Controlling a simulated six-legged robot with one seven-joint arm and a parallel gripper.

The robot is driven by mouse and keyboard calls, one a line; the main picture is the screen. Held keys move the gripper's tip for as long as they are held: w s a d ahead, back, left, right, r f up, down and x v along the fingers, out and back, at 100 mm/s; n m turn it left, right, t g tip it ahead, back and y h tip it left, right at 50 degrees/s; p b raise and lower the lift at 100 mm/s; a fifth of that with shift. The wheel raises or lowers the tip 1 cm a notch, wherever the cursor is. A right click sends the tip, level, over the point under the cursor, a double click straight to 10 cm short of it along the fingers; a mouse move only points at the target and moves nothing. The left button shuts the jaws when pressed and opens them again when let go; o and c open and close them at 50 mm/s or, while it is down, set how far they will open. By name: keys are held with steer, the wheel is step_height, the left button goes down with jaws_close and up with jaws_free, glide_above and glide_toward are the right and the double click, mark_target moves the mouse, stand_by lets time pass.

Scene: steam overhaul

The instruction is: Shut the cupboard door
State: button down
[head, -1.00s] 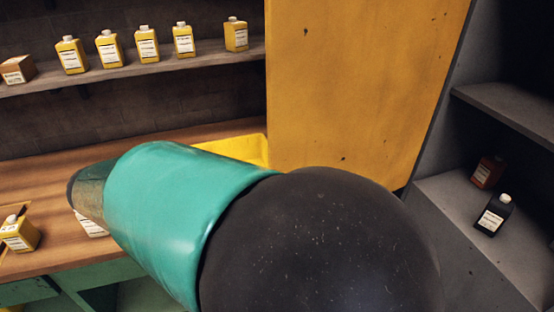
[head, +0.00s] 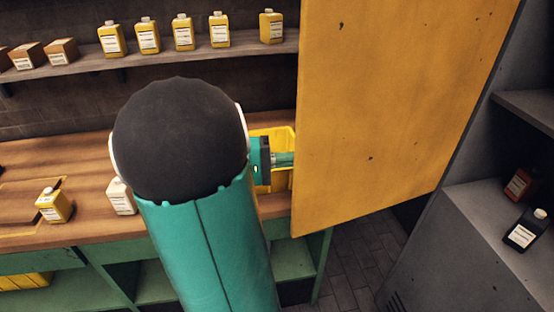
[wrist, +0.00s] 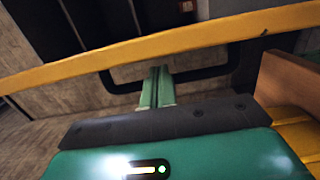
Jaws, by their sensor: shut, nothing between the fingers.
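The yellow cupboard door (head: 395,110) stands open, swung out from the grey cupboard (head: 445,225) on the right in the head view. My gripper (head: 284,159) is at the door's left edge, and its tips pass out of sight behind the door there. In the wrist view my gripper's green fingers (wrist: 157,76) are together and empty. They point at the yellow door edge (wrist: 170,42), close to a black handle (wrist: 205,77) on the door. I cannot tell whether they touch the door or handle.
The cupboard shelves hold a red bottle (head: 520,184) and a black bottle (head: 525,228). A wooden bench (head: 90,222) with a yellow bin (head: 274,183) and bottles stands left of the door. A wall shelf (head: 180,60) carries several yellow bottles. Floor (head: 355,262) shows below the door.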

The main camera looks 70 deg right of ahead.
mark_target(310, 159)
steer(key=shift+x, duration=1.75)
steer(key=shift+s+a, duration=0.15)
